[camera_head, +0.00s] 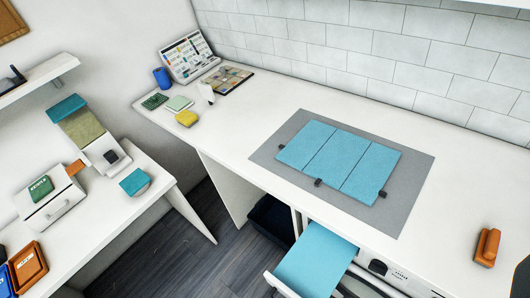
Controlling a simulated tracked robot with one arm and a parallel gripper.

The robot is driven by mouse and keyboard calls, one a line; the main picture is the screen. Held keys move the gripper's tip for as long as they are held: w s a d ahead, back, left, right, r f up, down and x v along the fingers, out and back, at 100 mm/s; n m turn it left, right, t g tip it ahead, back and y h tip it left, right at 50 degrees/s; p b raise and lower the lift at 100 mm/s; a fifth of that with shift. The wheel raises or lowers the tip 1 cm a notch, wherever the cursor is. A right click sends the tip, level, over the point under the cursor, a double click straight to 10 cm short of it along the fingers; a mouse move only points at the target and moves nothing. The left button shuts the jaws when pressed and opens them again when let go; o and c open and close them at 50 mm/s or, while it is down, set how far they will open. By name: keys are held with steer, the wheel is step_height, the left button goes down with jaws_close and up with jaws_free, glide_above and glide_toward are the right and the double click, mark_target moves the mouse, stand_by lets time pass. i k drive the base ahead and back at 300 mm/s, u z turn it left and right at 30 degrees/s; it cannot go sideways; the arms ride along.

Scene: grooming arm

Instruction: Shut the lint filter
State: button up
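A light blue flat piece with a white front edge (314,262) juts out from the white front below the counter, at the bottom centre. It looks like the lint filter, pulled open, but I cannot tell for certain. Its lower end is near the bottom of the picture. Right of it is the white machine front with a black knob (378,267) and part of a round door. My gripper does not clearly show in this view.
A grey mat (413,205) with a blue three-panel piece (340,160) and dark clips lies on the white counter (455,185). An orange brush-like object (487,246) is at right. A dark bin (272,219) stands under the counter. A side table (112,213) holds several items.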

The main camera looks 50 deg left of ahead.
mark_target(315, 265)
steer(key=u, duration=0.2)
steer(key=k, duration=0.85)
steer(key=u, duration=0.5)
